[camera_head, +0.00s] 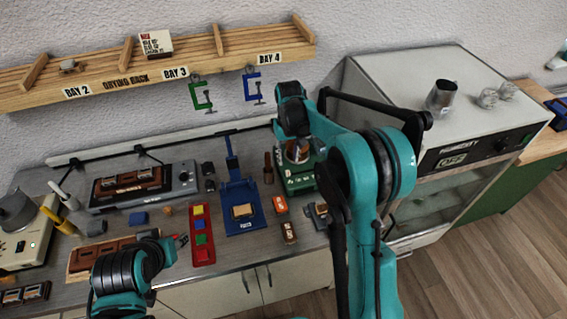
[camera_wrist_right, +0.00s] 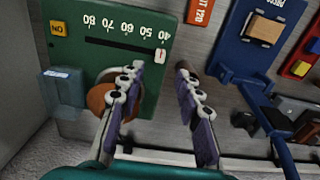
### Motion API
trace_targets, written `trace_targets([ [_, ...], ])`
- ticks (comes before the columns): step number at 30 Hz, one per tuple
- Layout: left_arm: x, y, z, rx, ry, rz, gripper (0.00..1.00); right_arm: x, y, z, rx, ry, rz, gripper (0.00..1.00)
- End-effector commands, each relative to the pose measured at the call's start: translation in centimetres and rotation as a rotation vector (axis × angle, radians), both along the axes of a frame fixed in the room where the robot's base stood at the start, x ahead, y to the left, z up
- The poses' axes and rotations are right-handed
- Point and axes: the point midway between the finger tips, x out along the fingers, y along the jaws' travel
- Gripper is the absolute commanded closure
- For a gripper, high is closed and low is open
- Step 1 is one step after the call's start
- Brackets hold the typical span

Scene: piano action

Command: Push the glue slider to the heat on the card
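The green glue unit (camera_head: 302,183) stands at the back right of the bench, with a round pot (camera_head: 297,152) on it. In the right wrist view its panel (camera_wrist_right: 140,22) carries an upside-down scale from 40 to 80 along a dark slot. The white slider knob (camera_wrist_right: 160,56) with a red mark sits at the 40 end. My right gripper (camera_wrist_right: 158,68) is open, its fingertips apart just below the knob and the panel. My left gripper (camera_head: 178,243) is mostly hidden at lower left.
A blue press (camera_head: 242,215) and a red tray (camera_head: 202,250) with coloured blocks stand left of the glue unit. A white oven (camera_head: 400,75) stands to its right. Small boxes (camera_head: 289,232) lie in front. The drying rack (camera_head: 140,75) hangs above.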

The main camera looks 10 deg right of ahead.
Motion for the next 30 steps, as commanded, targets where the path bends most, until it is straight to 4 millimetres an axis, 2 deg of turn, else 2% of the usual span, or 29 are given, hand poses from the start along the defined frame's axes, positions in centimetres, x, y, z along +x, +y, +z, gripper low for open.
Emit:
trace_targets([
  [6,0.0,0.0,-1.0,0.0,0.0,0.0,0.6,0.0,0.0,-3.8,-0.001,-0.001,0.0,0.66],
  [12,0.0,0.0,-1.5,0.0,0.0,0.0,0.6,0.0,0.0,-6.4,-0.002,-0.002,-0.001,0.66],
  [23,0.0,0.0,-1.5,0.0,0.0,0.0,0.6,0.0,0.0,-7.0,-0.002,-0.003,-0.001,0.66],
  [26,0.0,0.0,-1.5,0.0,0.0,0.0,0.6,-0.1,0.0,-7.0,-0.002,-0.003,-0.001,0.87],
  [27,0.0,0.0,-1.5,0.0,0.0,0.0,0.6,-0.1,0.0,-7.0,-0.002,-0.003,-0.001,0.97],
  [30,0.0,0.0,-1.5,0.0,0.0,0.0,0.6,-0.1,0.0,-7.0,-0.002,-0.003,-0.001,1.0],
])
